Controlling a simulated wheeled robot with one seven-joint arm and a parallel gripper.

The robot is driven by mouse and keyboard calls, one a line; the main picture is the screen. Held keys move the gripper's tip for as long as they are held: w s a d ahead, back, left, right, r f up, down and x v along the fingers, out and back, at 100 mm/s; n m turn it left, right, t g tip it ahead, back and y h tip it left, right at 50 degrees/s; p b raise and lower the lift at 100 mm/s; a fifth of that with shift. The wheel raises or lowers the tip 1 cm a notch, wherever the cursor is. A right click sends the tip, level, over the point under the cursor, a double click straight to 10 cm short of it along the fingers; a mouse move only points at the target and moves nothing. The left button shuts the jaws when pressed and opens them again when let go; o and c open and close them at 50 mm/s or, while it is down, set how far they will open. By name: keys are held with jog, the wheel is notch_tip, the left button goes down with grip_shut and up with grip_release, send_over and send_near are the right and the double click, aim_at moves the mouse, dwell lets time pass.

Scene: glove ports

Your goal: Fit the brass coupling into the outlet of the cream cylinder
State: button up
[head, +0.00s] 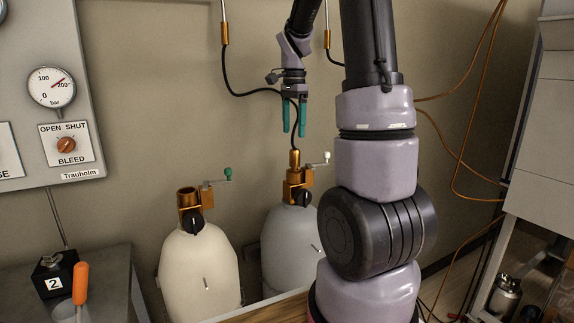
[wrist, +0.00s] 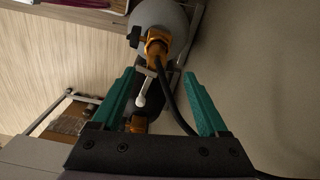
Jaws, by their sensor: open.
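The cream cylinder (head: 200,268) stands left of centre in the head view. The brass outlet (head: 189,195) on its valve faces up and looks empty. The brass coupling (head: 295,160), on the end of a black hose, stands upright on the brass valve (head: 297,188) of the grey cylinder (head: 287,240). My gripper (head: 293,132) is open, pointing down just above the coupling, with nothing held. In the wrist view its green fingers (wrist: 158,74) are spread. The grey cylinder (wrist: 165,18) and its brass valve (wrist: 155,42) lie beyond them. I cannot tell exactly where the coupling meets the valve.
The black hose (head: 250,93) passes close by my gripper. A green-tipped lever (head: 228,174) sticks out from the cream cylinder's valve, and a pale-tipped one (head: 326,157) from the grey cylinder's. A gauge panel (head: 50,90) and an orange-handled tool (head: 81,285) are at left.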

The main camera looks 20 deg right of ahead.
aim_at(295, 154)
notch_tip(295, 154, down, 3)
jog(key=shift+r, duration=0.1)
jog(key=shift+s+d+f, duration=0.1)
jog(key=shift+s+f, duration=0.05)
jog(key=shift+f, duration=1.35)
jog(key=shift+s+f, duration=0.1)
jog(key=shift+f, duration=1.4)
grip_shut()
